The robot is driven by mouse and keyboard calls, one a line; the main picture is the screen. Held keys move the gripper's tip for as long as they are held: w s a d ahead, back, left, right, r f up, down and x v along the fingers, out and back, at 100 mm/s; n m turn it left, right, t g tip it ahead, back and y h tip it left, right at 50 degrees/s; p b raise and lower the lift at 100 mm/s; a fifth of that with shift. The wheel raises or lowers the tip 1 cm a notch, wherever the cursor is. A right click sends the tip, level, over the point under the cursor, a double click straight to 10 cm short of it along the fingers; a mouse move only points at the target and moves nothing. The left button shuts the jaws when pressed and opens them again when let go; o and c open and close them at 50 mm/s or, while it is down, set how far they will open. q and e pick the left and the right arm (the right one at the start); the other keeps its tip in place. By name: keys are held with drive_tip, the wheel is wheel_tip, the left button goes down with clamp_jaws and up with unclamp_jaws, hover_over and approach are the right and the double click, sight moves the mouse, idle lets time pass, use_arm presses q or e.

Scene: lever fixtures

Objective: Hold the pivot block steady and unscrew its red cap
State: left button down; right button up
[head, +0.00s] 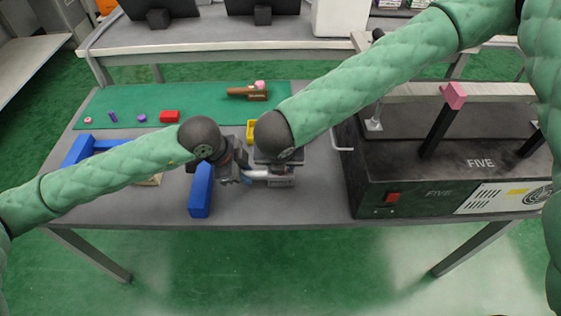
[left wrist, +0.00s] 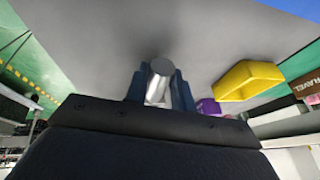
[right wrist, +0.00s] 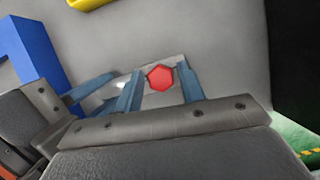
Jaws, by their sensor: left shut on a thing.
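The silver pivot block (head: 257,174) is above the grey table, mostly covered by my two grippers in the head view. In the left wrist view its round metal end (left wrist: 158,82) is between the fingers of my left gripper (left wrist: 160,90), which is shut on it. The red hexagonal cap (right wrist: 160,77) shows in the right wrist view on the silver metal. My right gripper (right wrist: 161,85) has one finger on each side of the cap, with narrow gaps, so it looks open around it. The cap is hidden in the head view.
A blue block (head: 201,190) stands close left of the grippers, and a yellow piece (head: 251,130) lies behind them. A black machine (head: 430,175) fills the right side. A green mat (head: 205,102) with small parts lies at the back.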

drive_tip(key=o, duration=0.4)
drive_tip(key=shift+c, duration=0.2)
drive_tip(key=shift+r, duration=0.15)
drive_tip(key=shift+r, duration=1.4)
drive_tip(key=m, duration=0.2)
drive_tip(key=m+h, duration=0.1)
drive_tip(key=m, duration=0.1)
drive_tip(key=shift+a+f+h, duration=0.1)
drive_tip(key=shift+h, duration=0.2)
drive_tip(key=m+g+h, duration=0.1)
drive_tip(key=m, duration=0.3)
drive_tip(key=shift+f, duration=0.1)
